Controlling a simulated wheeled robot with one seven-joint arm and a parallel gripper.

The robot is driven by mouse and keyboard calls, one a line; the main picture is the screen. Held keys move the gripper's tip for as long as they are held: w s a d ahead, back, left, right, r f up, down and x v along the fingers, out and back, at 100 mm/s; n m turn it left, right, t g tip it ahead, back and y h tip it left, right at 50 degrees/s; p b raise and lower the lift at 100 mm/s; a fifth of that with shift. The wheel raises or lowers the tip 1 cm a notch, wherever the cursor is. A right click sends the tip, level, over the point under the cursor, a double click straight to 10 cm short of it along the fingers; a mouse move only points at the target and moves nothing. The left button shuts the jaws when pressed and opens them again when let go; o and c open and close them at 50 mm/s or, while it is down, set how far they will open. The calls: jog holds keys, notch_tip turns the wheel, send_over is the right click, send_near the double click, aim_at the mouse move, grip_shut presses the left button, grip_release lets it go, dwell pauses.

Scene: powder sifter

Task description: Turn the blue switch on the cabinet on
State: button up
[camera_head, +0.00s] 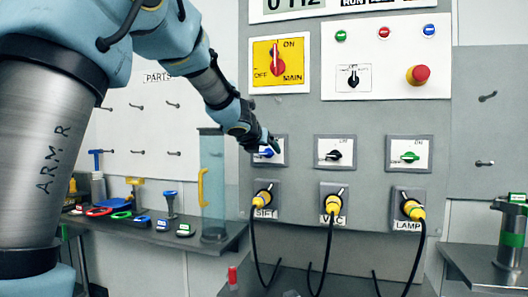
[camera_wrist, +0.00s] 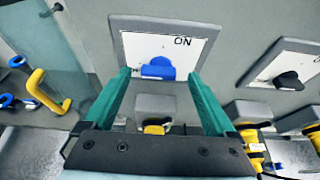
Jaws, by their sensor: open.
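The blue switch (camera_head: 266,153) is a blue knob on a white plate in a grey frame, at the left of a row of three on the cabinet. In the wrist view the blue knob (camera_wrist: 158,69) lies roughly level, with the word ON above and to its right. My gripper (camera_head: 273,145) is in front of this switch and partly covers its plate in the head view. In the wrist view the green fingers of my gripper (camera_wrist: 159,73) are apart, one on each side of the knob.
A black switch (camera_head: 334,155) and a green switch (camera_head: 410,157) sit to the right. Yellow plugs with black cables, such as the SIFT plug (camera_head: 264,197), are below. A clear panel with a yellow handle (camera_head: 201,188) stands left. A red emergency button (camera_head: 418,74) is above right.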

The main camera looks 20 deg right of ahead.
jog(key=shift+w+d+f, duration=0.1)
jog(key=shift+w+d, duration=0.05)
jog(key=c, duration=1.4)
